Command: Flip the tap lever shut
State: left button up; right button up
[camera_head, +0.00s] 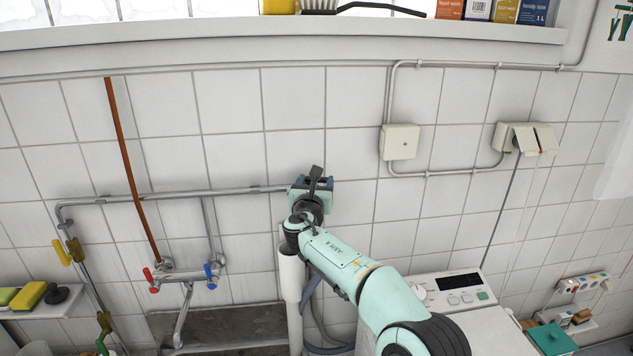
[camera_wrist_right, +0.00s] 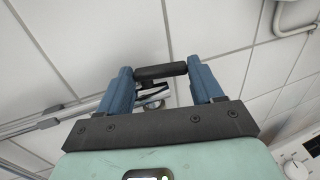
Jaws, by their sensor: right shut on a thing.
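A black tap lever (camera_wrist_right: 160,72) lies crosswise between the two blue fingertips of my right gripper (camera_wrist_right: 161,78) in the right wrist view. The fingers stand apart by the lever's length and are shut on it. Behind the lever is a metal fitting (camera_wrist_right: 153,101), partly hidden. In the head view my right gripper (camera_head: 314,186) is at the wall, at the right end of the horizontal metal pipe (camera_head: 170,196). A dark piece (camera_head: 317,172), seemingly the lever, sticks up there; the tap body is hidden behind my gripper. My left gripper is not in view.
A mixer tap with red and blue knobs (camera_head: 186,276) is over a sink (camera_head: 225,326) at lower left. A washing machine (camera_head: 455,294) stands below right. A junction box (camera_head: 399,141) is on the wall at right, below a shelf (camera_head: 290,43).

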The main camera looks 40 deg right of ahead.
jog(key=o, duration=1.1)
jog(key=shift+c, duration=0.2)
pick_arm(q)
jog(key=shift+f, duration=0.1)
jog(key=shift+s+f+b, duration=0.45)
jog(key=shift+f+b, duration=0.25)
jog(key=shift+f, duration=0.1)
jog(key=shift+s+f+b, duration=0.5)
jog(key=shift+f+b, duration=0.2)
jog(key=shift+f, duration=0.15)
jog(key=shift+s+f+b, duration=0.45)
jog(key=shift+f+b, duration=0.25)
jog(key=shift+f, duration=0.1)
pick_arm(e)
jog(key=v, duration=1.3)
jog(key=shift+s+a, duration=0.2)
jog(key=shift+r, duration=0.1)
